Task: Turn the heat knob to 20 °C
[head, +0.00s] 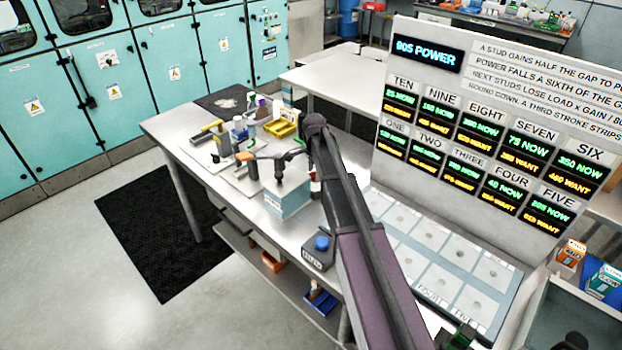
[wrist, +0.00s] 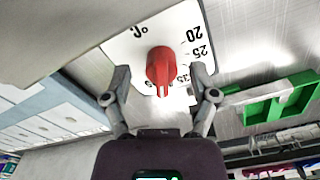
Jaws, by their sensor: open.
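In the wrist view a red heat knob (wrist: 160,68) sits on a white dial plate (wrist: 140,38) marked °C. The numbers 20 and 25 show at its upper right, and a partly covered 35 nearer the knob's lower right. The knob's narrow end points down in the picture, away from the 20; the mark it points at cannot be read. My gripper (wrist: 161,72) is open, with one finger on each side of the knob and a visible gap on both sides. The knob cannot be made out in the head view.
In the head view the workbench (head: 180,135) holds tools, bottles and a yellow tray (head: 280,129). A blue button on a dark box (head: 320,246) stands near the front edge. A large display board (head: 480,130) rises to the right of my arm. A green tray (wrist: 275,98) shows in the wrist view.

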